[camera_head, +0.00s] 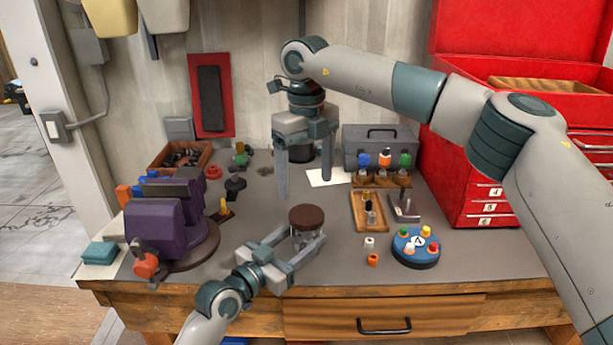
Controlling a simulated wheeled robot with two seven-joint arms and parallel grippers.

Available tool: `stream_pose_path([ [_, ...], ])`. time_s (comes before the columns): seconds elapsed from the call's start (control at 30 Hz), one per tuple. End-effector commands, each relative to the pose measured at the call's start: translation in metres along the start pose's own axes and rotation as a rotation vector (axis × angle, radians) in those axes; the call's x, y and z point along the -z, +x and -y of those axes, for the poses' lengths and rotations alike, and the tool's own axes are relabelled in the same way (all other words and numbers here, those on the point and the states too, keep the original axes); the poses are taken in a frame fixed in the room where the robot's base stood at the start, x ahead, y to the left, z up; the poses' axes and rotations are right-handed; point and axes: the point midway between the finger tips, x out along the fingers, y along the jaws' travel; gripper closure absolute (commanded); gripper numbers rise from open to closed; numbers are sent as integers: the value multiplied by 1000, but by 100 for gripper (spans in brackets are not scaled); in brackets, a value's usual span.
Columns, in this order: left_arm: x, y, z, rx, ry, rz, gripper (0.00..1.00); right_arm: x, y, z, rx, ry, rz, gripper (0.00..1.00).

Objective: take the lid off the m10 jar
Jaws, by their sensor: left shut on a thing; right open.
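A small clear jar (303,240) with a dark brown round lid (306,216) stands near the front middle of the bench; no label on it can be read. My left gripper (303,246) reaches in from the lower left, shut on the jar, one finger on each side below the lid. The lid sits on top of the jar. My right gripper (304,190) is open and empty, pointing down above the bench behind the jar, its two fingers apart. A dark round container behind it is partly hidden by its right finger.
A purple vise (160,225) stands at left. At right are a wooden tray (357,222), a blue round board with colored pegs (414,262), small white and orange pieces and a grey toolbox (365,150). A red cabinet (478,180) bounds the right side. A white paper (326,178) lies behind.

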Motion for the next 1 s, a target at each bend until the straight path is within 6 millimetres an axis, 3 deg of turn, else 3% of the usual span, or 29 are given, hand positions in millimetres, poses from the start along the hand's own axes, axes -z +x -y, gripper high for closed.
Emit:
stream_pose_path([
  [1.0,-1,0,0,0,0,1,100,0,0,0,-1,1513,-1,21],
])
